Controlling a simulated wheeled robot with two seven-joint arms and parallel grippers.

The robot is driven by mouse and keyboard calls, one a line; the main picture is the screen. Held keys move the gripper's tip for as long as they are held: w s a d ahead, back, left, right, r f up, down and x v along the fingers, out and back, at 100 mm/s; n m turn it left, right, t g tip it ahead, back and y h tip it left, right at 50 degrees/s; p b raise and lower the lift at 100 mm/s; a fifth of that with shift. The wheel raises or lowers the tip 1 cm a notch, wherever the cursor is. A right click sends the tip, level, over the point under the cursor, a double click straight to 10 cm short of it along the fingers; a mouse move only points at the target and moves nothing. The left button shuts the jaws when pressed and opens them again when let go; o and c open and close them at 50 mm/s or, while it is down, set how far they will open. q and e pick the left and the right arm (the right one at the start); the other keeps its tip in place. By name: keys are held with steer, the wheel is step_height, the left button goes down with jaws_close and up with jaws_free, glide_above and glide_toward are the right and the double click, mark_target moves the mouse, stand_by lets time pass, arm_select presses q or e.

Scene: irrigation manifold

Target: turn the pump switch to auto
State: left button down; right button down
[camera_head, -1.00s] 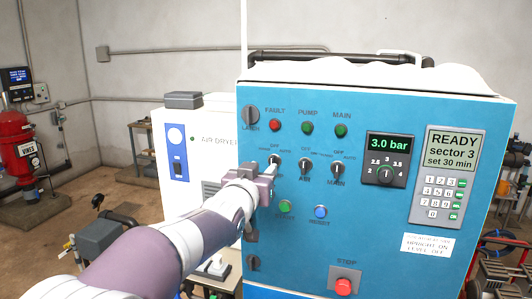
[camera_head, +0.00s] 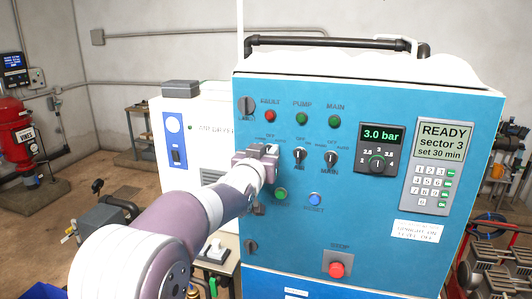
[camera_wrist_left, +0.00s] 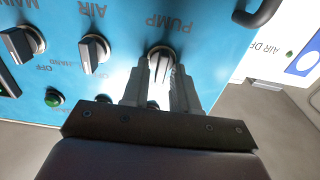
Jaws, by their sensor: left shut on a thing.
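The pump switch (camera_wrist_left: 161,58) is a round knob with a pale ridge, under the upside-down PUMP label in the left wrist view. My left gripper (camera_wrist_left: 160,70) is shut on it, one finger on each side of the ridge. In the head view the left gripper (camera_head: 270,153) is against the blue cabinet (camera_head: 290,230) and hides most of the pump switch, so its setting cannot be read there. Its OFF mark shows just above. My right gripper is not in view.
The AIR switch (camera_head: 299,155) and MAIN switch (camera_head: 331,159) sit close to the right of the gripper. Below are a green button (camera_head: 281,194) and a blue reset button (camera_head: 315,199). A red stop button (camera_head: 337,269) is lower. The air dryer (camera_head: 200,117) stands left.

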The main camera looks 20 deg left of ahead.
arm_select(q)
steer(key=shift+d+f+m+b, duration=0.15)
steer(key=shift+m+b, duration=2.05)
steer(key=shift+b, duration=0.2)
steer(key=shift+d+f+m+b, duration=0.1)
steer(key=shift+d+m+b, duration=0.05)
steer(key=shift+m+b, duration=2.15)
steer(key=c, duration=1.2)
jaws_free()
steer(key=s+b, duration=0.2)
steer(key=s, duration=1)
steer(key=shift+s+a, duration=0.2)
steer(key=shift+s, duration=0.1)
